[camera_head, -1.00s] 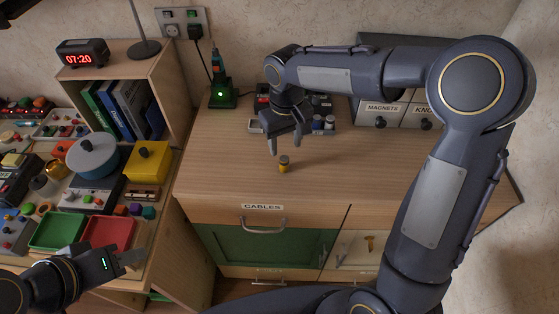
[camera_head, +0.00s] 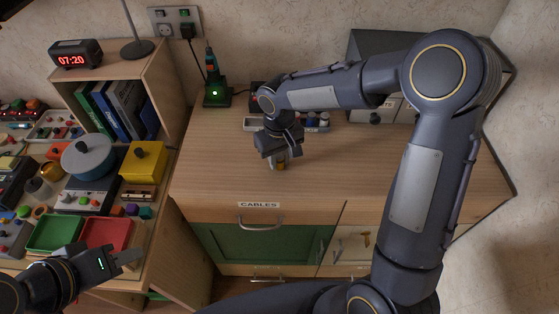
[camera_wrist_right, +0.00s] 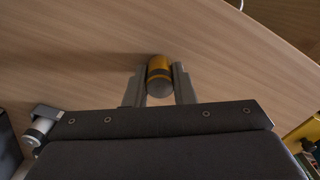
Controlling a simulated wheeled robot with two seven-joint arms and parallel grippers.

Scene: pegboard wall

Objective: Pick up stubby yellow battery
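The stubby yellow battery (camera_head: 280,166) stands on the wooden cabinet top, a short cylinder with a grey end and a dark band. It also shows in the right wrist view (camera_wrist_right: 159,76), between the two fingers. My right gripper (camera_head: 279,162) points down over it, with one finger on each side. In the right wrist view my right gripper (camera_wrist_right: 159,84) is narrowed around the battery, and the fingers appear to touch its sides. My left gripper (camera_head: 130,260) is at the lower left, away from the battery; its finger opening is not clear.
The cabinet top (camera_head: 370,170) is clear around the battery. A grey tray (camera_head: 254,124) with small items and a green-lit charger (camera_head: 217,93) stand behind. Red (camera_head: 106,235) and green trays lie left.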

